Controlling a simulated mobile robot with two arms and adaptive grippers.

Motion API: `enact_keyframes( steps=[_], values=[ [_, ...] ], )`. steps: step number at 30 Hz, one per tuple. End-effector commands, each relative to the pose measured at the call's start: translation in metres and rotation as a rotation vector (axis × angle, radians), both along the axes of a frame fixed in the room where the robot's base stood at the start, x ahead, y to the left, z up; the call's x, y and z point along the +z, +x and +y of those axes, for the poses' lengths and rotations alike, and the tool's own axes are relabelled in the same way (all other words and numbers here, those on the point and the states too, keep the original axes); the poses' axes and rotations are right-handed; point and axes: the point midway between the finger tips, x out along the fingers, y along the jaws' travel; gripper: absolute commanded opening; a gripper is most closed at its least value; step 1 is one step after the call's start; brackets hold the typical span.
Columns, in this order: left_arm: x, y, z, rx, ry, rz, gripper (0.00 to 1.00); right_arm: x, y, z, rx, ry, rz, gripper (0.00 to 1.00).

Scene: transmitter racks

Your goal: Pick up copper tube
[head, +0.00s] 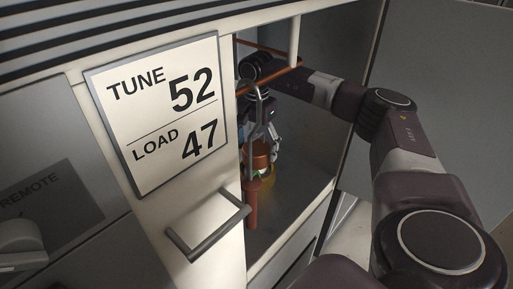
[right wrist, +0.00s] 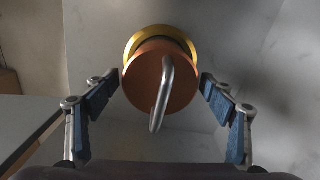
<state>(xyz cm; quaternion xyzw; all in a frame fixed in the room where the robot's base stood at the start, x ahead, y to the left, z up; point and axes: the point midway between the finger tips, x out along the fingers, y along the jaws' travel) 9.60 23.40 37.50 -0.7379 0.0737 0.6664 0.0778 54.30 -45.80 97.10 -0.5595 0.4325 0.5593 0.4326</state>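The copper tube (right wrist: 140,88) stands in the middle of the right wrist view, seen end-on, with a bent metal handle (right wrist: 163,95) on its end. A gold ring (right wrist: 160,33) shows behind it. My right gripper (right wrist: 158,84) is open, with one blue-padded finger on each side of the tube and a visible gap on both sides. In the head view, the tube (head: 260,152) is low inside the open cabinet, below my right gripper (head: 264,146) and partly hidden by a hanging hook. My left gripper is not in view.
A hook with an orange handle (head: 253,207) hangs at the cabinet's opening. Copper piping (head: 272,87) and a white post (head: 295,38) stand near my right forearm. The front panel has a grey pull handle (head: 212,231) and a TUNE/LOAD sign (head: 158,112).

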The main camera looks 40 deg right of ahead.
Motion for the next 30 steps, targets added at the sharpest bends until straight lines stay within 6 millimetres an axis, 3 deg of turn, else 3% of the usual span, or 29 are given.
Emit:
enact_keyframes(
  steps=[2, 18, 30],
  values=[
    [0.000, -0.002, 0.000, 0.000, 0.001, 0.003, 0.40, 0.000, 0.000, 0.000, 0.000, 0.000, 0.000, 0.65],
    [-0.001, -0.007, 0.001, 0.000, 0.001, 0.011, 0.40, 0.001, 0.000, 0.000, 0.000, 0.000, 0.000, 0.06],
    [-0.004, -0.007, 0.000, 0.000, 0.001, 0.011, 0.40, 0.017, 0.003, 0.000, 0.000, 0.002, -0.011, 0.06]
  ],
)
